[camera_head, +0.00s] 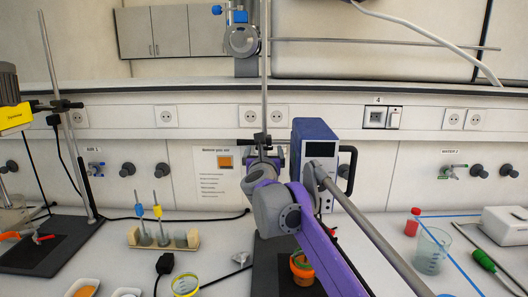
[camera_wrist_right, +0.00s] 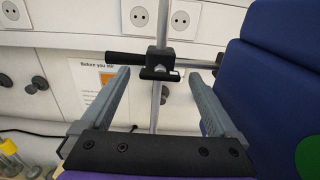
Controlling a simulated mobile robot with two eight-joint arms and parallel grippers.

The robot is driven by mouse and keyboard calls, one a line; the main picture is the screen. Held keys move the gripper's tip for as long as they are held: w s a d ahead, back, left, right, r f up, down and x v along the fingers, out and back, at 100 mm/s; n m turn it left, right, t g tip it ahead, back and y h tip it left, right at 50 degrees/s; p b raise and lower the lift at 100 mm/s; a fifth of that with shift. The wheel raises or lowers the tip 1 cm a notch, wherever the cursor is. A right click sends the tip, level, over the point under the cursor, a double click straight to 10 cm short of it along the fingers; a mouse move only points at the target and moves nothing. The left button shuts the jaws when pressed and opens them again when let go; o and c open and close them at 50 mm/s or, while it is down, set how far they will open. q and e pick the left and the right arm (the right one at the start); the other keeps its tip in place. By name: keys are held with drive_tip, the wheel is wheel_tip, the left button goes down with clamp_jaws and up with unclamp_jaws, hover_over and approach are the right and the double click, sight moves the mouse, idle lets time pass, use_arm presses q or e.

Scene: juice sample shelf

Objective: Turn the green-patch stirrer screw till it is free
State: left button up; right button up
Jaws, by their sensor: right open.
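A black clamp (camera_wrist_right: 158,72) sits on a vertical metal rod (camera_wrist_right: 164,30) in the right wrist view. A black cylindrical part (camera_wrist_right: 128,58), perhaps its screw, points left from it. A green patch (camera_wrist_right: 310,155) shows on the blue device (camera_wrist_right: 285,75) at the right edge. In the head view the clamp (camera_head: 262,140) shows beside the blue device (camera_head: 313,130). My right gripper (camera_wrist_right: 160,76) is open and empty, with its fingers either side of the clamp and rod in the picture. Contact cannot be told. My left gripper is not in view.
A yellow stirrer (camera_head: 14,116) on its own stand is at the far left. A rack with stirring tools (camera_head: 160,238), an orange pot (camera_head: 302,268), a beaker (camera_head: 432,250) and a red-capped bottle (camera_head: 412,222) stand on the bench. A long metal bar (camera_head: 375,235) crosses at front right.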

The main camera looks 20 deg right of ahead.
drive_tip(key=c, duration=1.4)
drive_tip(key=n+p, duration=0.2)
drive_tip(key=n, duration=0.2)
drive_tip(key=shift+r, duration=0.15)
drive_tip(key=n+p, duration=0.1)
drive_tip(key=n, duration=0.3)
drive_tip(key=shift+n+p, duration=0.3)
drive_tip(key=n, duration=0.9)
drive_tip(key=shift+n, duration=0.3)
